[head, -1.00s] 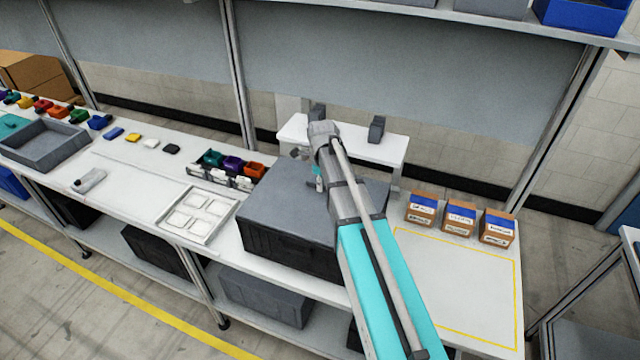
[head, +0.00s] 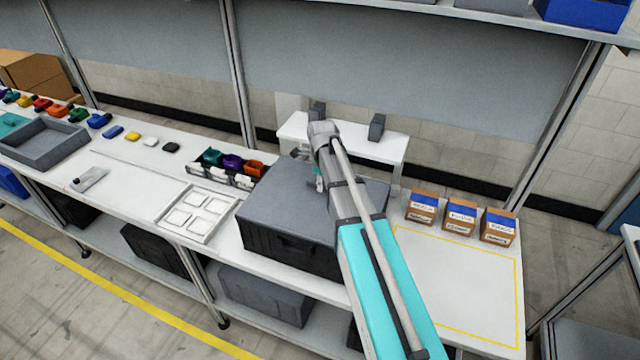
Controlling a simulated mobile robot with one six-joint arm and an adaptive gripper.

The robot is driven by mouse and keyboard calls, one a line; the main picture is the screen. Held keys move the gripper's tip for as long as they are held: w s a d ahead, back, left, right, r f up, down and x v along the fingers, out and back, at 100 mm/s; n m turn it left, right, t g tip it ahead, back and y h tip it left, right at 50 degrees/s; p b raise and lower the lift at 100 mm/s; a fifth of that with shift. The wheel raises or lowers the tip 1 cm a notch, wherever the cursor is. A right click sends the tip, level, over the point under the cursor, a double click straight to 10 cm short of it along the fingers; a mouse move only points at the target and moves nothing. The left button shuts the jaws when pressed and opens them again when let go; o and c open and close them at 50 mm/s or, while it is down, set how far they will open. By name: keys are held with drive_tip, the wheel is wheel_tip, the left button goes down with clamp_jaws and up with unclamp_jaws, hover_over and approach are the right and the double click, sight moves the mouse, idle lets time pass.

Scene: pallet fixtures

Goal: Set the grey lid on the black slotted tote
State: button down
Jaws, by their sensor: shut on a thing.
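The grey lid (head: 275,205) lies flat over the top of the black slotted tote (head: 268,247) on the bench. Its edges look roughly in line with the tote's walls, and I see no clear gap at the front. A dark handle slot shows on the tote's front face. My gripper (head: 319,183) is over the lid's middle, shut on the lid. My arm comes in from the lower right and hides the lid's right part and most of the fingers, so the exact grip is not visible.
A white tray with square recesses (head: 187,237) and a row of coloured bins (head: 232,166) stand left of the tote. Several cardboard boxes with blue fronts (head: 460,217) stand right, behind a clear yellow-outlined area (head: 465,285). A small white stand (head: 385,150) is behind.

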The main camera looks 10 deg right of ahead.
drive_tip(key=shift+c, duration=2.2)
unclamp_jaws()
drive_tip(key=shift+s, duration=0.1)
